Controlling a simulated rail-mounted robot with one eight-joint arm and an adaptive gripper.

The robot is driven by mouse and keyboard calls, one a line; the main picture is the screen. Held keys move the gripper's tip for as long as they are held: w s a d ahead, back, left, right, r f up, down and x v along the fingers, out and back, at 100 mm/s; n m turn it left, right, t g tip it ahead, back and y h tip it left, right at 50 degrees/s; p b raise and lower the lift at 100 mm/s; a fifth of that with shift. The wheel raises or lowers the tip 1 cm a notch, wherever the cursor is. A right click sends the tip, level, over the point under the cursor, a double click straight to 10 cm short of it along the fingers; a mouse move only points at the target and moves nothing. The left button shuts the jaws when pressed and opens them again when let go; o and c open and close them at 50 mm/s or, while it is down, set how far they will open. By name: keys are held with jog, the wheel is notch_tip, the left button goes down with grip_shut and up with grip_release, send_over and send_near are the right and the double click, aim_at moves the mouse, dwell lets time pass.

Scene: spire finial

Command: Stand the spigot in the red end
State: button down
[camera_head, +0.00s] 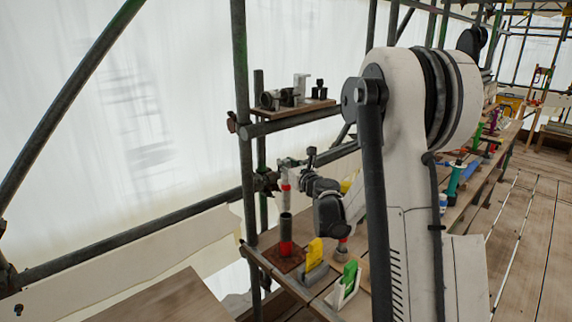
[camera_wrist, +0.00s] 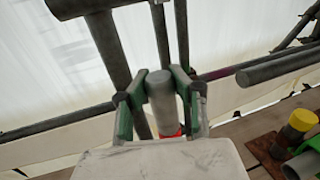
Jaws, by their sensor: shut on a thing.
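My gripper (camera_head: 288,166) is shut on a pale grey cylindrical spigot (camera_head: 286,187) with a red band. In the wrist view the spigot (camera_wrist: 161,98) is upright between the fingers of my gripper (camera_wrist: 160,88), with red showing low on its right side. In the head view a dark upright tube with a red lower end (camera_head: 286,240) stands on a rust-brown plate (camera_head: 278,262). The held spigot is above this tube in the picture, with a small gap between them. I cannot tell how well they line up in depth.
A yellow piece (camera_head: 315,251) and a green piece (camera_head: 348,278) stand in blocks right of the plate. Scaffold poles (camera_head: 241,110) rise close behind. A shelf (camera_head: 290,108) with dark fittings is above. In the wrist view a yellow-topped part (camera_wrist: 301,121) is at the right.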

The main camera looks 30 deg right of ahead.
aim_at(288, 199)
jog(key=shift+f+b, duration=5.55)
jog(key=shift+f, duration=0.65)
jog(key=c, duration=0.9)
grip_release()
jog(key=shift+o, duration=0.2)
jog(key=shift+f+b, duration=0.6)
jog(key=shift+b, duration=0.1)
jog(key=s+b, duration=0.1)
jog(key=s, duration=0.8)
jog(key=shift+b, duration=0.3)
